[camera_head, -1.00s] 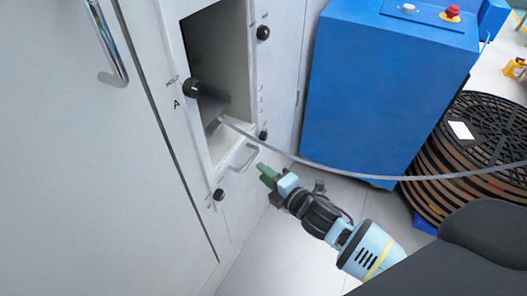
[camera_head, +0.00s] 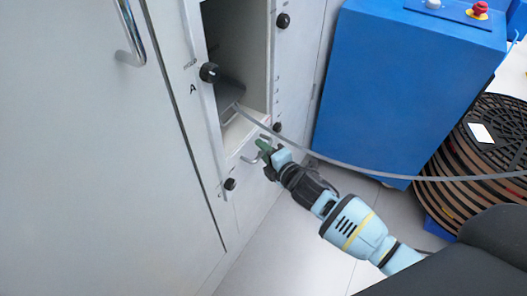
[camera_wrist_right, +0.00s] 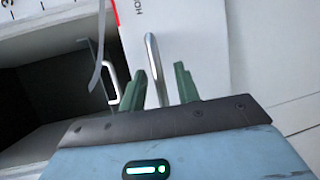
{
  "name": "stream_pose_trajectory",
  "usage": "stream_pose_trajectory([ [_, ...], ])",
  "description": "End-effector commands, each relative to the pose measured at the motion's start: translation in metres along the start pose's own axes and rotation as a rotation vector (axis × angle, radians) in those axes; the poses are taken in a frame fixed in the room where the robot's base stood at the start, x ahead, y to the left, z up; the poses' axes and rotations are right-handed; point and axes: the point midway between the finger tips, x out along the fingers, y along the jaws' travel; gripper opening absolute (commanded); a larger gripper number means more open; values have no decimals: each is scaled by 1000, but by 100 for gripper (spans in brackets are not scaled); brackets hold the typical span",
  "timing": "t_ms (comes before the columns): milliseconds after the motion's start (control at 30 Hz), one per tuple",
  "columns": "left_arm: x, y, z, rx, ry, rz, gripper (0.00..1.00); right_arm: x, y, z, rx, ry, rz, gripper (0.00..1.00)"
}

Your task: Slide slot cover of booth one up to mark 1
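My right gripper (camera_head: 263,147) is at this handle. In the right wrist view the handle (camera_wrist_right: 153,62) runs between the two green fingers (camera_wrist_right: 160,88). The fingers stand apart, with gaps visible; I cannot tell whether either touches the bar. Small marks (camera_head: 278,92) line the right side of the opening, too small to read. My left gripper is out of view.
A grey strip (camera_head: 330,162) runs from the opening past my right gripper toward a large black-and-brown reel (camera_head: 470,165). A blue cabinet (camera_head: 395,90) stands right of the booth. A second handle (camera_wrist_right: 112,75) shows in the wrist view.

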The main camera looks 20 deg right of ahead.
Motion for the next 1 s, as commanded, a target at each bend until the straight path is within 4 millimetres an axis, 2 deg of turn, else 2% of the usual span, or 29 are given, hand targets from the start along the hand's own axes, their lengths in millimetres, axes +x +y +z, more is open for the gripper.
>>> stream_pose_trajectory([
  [267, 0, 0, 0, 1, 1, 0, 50, 2, 0, 0, 0, 1, 0, 32],
  [533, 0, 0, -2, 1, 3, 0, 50, 2, 0, 0, 1, 1, 0, 0],
  [867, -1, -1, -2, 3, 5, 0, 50, 2, 1, 0, 0, 1, 0, 0],
  [1000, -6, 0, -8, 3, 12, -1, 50, 0, 9, 0, 0, 1, 1, 0],
])
